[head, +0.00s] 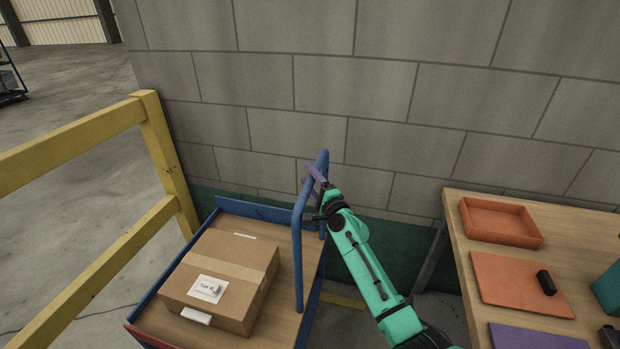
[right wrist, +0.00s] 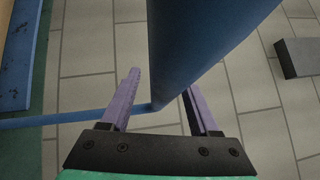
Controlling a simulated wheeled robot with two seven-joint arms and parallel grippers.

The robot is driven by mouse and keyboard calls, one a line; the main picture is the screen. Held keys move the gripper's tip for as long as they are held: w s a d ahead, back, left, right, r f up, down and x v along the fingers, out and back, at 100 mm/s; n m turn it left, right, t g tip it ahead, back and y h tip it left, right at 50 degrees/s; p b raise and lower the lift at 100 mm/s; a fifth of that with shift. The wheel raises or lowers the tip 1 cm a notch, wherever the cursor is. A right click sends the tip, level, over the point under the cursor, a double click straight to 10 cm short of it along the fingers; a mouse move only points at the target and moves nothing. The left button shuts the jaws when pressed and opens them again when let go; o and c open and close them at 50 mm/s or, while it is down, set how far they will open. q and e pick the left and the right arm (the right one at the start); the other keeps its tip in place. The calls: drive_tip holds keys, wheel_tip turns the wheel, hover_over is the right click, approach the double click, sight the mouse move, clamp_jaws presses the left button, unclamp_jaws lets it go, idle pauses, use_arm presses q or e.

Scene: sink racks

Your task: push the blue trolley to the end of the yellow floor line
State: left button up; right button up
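The blue trolley (head: 313,291) stands against the grey block wall, its wooden deck carrying a cardboard box (head: 222,280) with a white label. Its blue tubular handle (head: 299,235) rises at the deck's right side. My right gripper (head: 311,180) is at the top of this handle. In the right wrist view, its purple fingers are apart, and the blue tube (right wrist: 195,35) shows between them, covering part of the right finger; firm contact cannot be told. A short yellow strip (head: 343,300) shows on the floor right of the trolley; its end is hidden. My left gripper is out of view.
A yellow guard rail (head: 165,160) stands close along the trolley's left. A wooden table (head: 455,225) with an orange tray (head: 499,221) and flat panels is at right. Open concrete floor (head: 75,95) lies beyond the rail.

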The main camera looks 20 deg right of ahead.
drive_tip(key=shift+s+d, duration=0.1)
drive_tip(key=shift+d, duration=0.05)
drive_tip(key=shift+s+f, duration=0.1)
drive_tip(key=shift+s, duration=0.15)
drive_tip(key=s+d+f, duration=0.1)
drive_tip(key=s, duration=1.2)
drive_tip(key=shift+s+d+f, duration=0.35)
drive_tip(key=shift+f, duration=0.05)
